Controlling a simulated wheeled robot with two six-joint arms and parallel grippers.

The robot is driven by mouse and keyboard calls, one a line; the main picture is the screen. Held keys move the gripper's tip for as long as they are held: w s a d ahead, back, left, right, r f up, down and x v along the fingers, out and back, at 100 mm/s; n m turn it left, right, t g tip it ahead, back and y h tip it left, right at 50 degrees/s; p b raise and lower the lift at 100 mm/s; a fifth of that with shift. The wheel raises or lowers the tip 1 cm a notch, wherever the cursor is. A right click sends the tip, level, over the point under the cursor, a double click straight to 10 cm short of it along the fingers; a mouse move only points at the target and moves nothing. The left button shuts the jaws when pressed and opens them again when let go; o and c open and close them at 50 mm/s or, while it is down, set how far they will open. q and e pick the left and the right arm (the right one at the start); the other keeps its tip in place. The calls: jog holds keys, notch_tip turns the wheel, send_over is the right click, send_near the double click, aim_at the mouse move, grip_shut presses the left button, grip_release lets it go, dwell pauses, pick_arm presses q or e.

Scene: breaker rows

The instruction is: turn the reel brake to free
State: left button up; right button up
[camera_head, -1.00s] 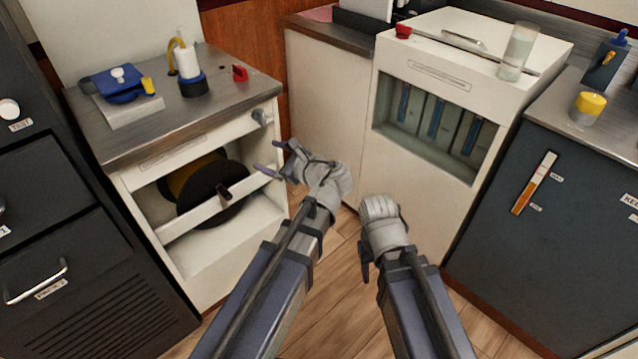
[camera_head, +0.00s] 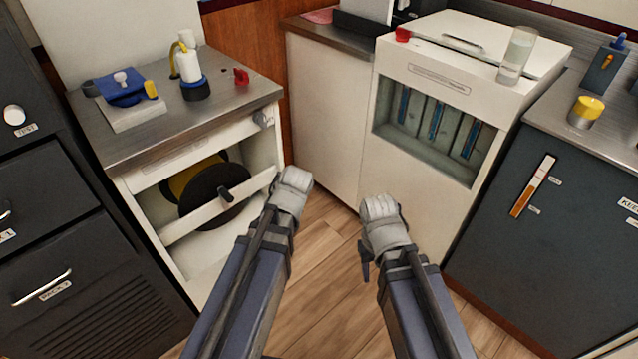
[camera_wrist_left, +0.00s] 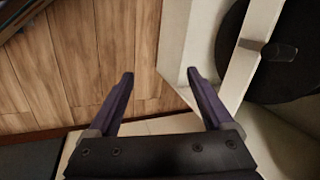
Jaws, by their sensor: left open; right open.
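The reel (camera_head: 212,197), a black disc with a yellow winding behind it, sits in the open bay of the white cabinet (camera_head: 196,236) at left. A dark handle (camera_head: 225,194) stands out at a white crossbar in front of it. A grey knob (camera_head: 263,119) is at the cabinet's upper right front. I cannot tell which of these is the brake. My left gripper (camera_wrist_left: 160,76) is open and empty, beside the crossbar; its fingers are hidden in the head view. The reel (camera_wrist_left: 287,50) also shows in the left wrist view. My right gripper (camera_head: 366,262) is low over the floor, mostly hidden.
The cabinet top holds a blue device (camera_head: 122,88), a white bottle (camera_head: 188,62) and a red piece (camera_head: 241,76). A white unit (camera_head: 420,165) with a slotted window stands ahead. Dark drawers (camera_head: 50,255) flank the left. Wooden floor (camera_head: 320,265) lies open between.

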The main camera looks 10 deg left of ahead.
pick_arm(q)
jog(key=s+d+r+h+p, duration=0.1)
jog(key=d+r+p, duration=0.3)
jog(key=r+p, duration=0.4)
jog(key=s+d+r+n+g+h+p, duration=0.1)
jog(key=s+d+r+p, duration=0.3)
jog(key=r+p, duration=0.4)
jog(key=s+d+r+n+g+p, duration=0.1)
jog(key=s+d+r+p, duration=0.1)
jog(key=d+r+p, duration=0.2)
jog(key=shift+s+d+r+h+p, duration=0.2)
jog(key=shift+d+r+h+p, duration=0.2)
jog(key=shift+r+p, duration=1.65)
jog(key=shift+a+f, duration=0.1)
jog(key=shift+f, duration=0.1)
jog(key=shift+m, duration=0.4)
jog(key=r+p, duration=0.1)
jog(key=s+d+r+p, duration=0.1)
jog(key=r+p, duration=0.1)
jog(key=d+r+p, duration=0.1)
jog(key=r+p, duration=0.1)
jog(key=shift+s+r, duration=0.1)
jog(key=shift+s, duration=0.15)
